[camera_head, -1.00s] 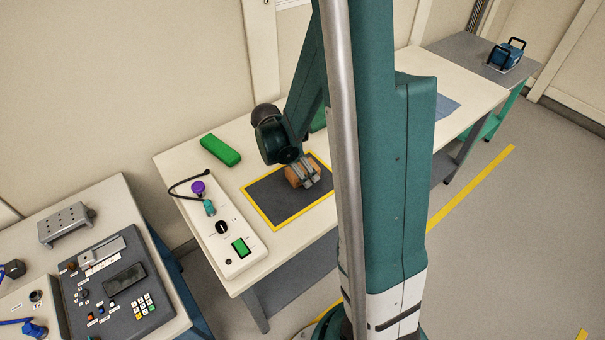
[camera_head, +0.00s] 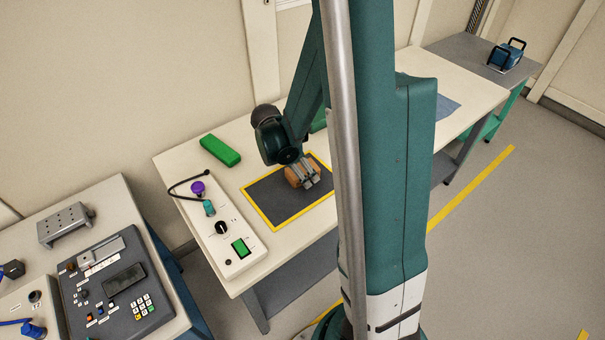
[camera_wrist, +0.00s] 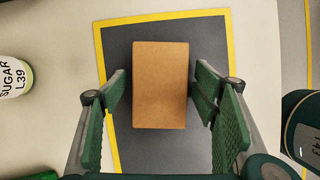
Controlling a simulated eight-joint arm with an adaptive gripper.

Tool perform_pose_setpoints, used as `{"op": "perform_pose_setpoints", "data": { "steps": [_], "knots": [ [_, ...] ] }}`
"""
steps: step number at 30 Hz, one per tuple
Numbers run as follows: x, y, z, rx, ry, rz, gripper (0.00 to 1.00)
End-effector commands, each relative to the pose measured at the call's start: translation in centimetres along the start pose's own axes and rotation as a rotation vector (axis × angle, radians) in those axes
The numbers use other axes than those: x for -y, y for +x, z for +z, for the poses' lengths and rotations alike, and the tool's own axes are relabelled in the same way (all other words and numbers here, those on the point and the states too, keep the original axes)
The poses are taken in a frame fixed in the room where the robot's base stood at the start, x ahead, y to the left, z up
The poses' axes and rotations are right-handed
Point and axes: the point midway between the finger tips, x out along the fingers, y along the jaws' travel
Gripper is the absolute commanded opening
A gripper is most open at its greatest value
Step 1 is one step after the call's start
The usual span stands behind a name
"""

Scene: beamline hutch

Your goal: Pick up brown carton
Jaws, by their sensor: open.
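The brown carton (camera_wrist: 161,85) lies on a dark grey mat with a yellow border (camera_wrist: 172,30). In the head view the carton (camera_head: 297,176) is partly covered by my gripper (camera_head: 309,176). In the wrist view my gripper (camera_wrist: 162,103) is open, with one green-padded finger on each side of the carton. A gap shows between each finger and the carton's sides. In the head view the yellow-bordered mat (camera_head: 275,203) lies on the cream table.
A green block (camera_head: 220,150) and a white control panel (camera_head: 219,232) with a cable are left of the mat. A container labelled SUGAR (camera_wrist: 14,77) is at the wrist view's left edge. A dark labelled cylinder (camera_wrist: 302,130) is at its right edge.

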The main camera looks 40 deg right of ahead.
Motion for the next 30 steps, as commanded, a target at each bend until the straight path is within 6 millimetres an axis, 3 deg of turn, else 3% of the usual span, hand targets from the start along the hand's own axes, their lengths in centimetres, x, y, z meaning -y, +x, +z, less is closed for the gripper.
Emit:
{"op": "perform_pose_setpoints", "data": {
  "steps": [8,18,30],
  "knots": [
    [0.0,0.23,-0.09,0.0,0.0,0.0,0.6],
    [-0.15,0.24,-0.12,-0.001,0.0,0.003,0.18],
    [-0.3,0.21,-0.16,-0.002,0.001,0.005,0.17]
  ]
}}
